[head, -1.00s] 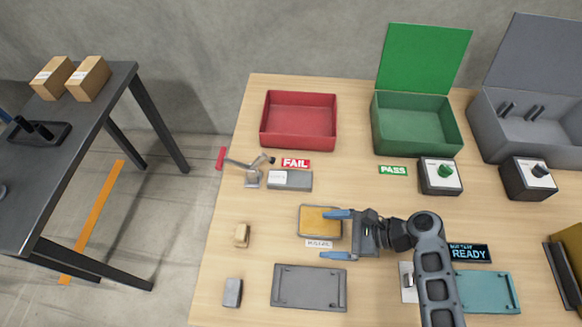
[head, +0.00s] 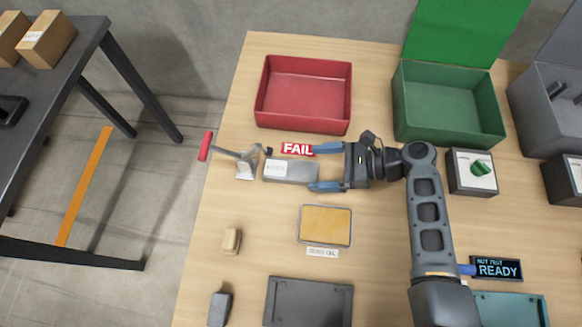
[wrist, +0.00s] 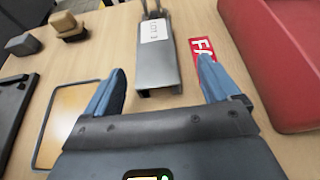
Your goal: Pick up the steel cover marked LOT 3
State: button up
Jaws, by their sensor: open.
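A grey steel cover (head: 298,173) with a white label lies on the wooden table, just in front of the red FAIL sign. In the wrist view the cover (wrist: 158,66) is a folded metal channel and its label seems to read LOT 3, though the print is small. My gripper (head: 313,168) is open, with its blue fingers on either side of the cover's right end in the head view. In the wrist view my gripper (wrist: 160,82) has the cover's near end between and ahead of the fingertips, with gaps on both sides. Nothing is held.
A red-handled toggle clamp (head: 240,162) stands at the cover's left end. A red bin (head: 345,95) is behind it and a green bin (head: 448,125) is to the right. A yellow-topped tray (head: 325,226) and a dark grey plate (head: 308,300) lie in front.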

aim_at(300, 171)
jog(key=b+x, duration=0.2)
jog(key=x, duration=0.3)
jog(key=shift+s+r+b, duration=0.15)
jog(key=shift+s+b, duration=0.15)
jog(key=shift+b, duration=0.1)
jog(key=shift+a+r, duration=0.1)
jog(key=shift+a, duration=0.25)
jog(key=shift+c, duration=0.3)
jog(key=c, duration=1.2)
jog(key=shift+c, duration=0.2)
